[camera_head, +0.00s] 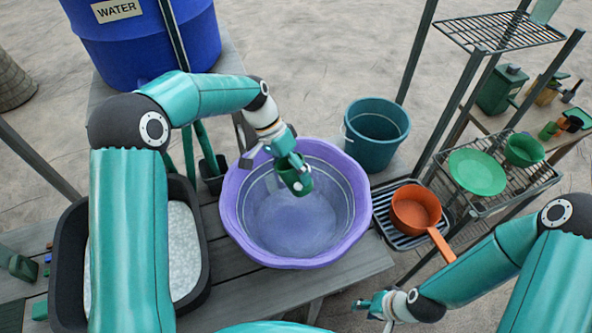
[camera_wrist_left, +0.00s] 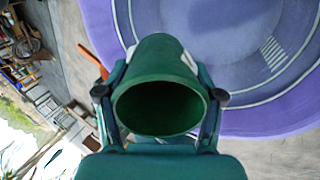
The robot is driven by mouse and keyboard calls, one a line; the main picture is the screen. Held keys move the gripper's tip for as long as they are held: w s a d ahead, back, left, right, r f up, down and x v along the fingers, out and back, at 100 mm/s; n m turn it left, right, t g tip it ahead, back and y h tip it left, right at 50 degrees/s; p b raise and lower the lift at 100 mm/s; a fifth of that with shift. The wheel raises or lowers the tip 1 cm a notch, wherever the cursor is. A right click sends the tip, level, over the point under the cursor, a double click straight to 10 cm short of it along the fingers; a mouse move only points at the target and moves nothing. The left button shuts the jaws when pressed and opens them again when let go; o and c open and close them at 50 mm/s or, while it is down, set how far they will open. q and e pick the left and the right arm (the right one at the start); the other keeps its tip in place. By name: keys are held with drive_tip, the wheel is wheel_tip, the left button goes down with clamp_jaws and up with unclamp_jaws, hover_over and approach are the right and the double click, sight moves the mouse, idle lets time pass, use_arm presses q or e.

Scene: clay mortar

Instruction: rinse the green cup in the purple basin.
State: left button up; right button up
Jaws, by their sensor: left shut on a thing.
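The purple basin (camera_head: 350,225) stands on the grey wooden table, and its inside looks greyish blue. My left gripper (camera_head: 291,168) is over the basin and shut on the green cup (camera_head: 298,184). In the left wrist view the green cup (camera_wrist_left: 160,85) sits between both fingers with its open mouth toward the camera, and its inside looks dark. The purple basin (camera_wrist_left: 262,125) fills the upper right there. Whether the cup touches anything in the basin I cannot tell. My right gripper (camera_head: 372,306) is low at the front, away from the basin; its finger opening is unclear.
A blue water barrel (camera_head: 140,45) stands at the back left. A black tub (camera_head: 65,250) of white material is left of the basin. A teal bucket (camera_head: 375,135) and an orange pan (camera_head: 415,208) on a rack are right. A wire shelf holds a green plate (camera_head: 477,172) and green bowl (camera_head: 524,150).

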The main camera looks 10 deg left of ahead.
use_arm(q)
wheel_tip(320, 180, down, 14)
drive_tip(key=b, duration=0.7)
drive_tip(key=shift+r, duration=0.2)
drive_tip(key=shift+f+b, duration=0.7)
drive_tip(key=shift+f, duration=0.45)
drive_tip(key=shift+f, duration=0.1)
drive_tip(key=shift+f+b, duration=0.5)
drive_tip(key=shift+b, duration=0.05)
drive_tip(key=shift+a+r, duration=0.1)
drive_tip(key=shift+r, duration=0.05)
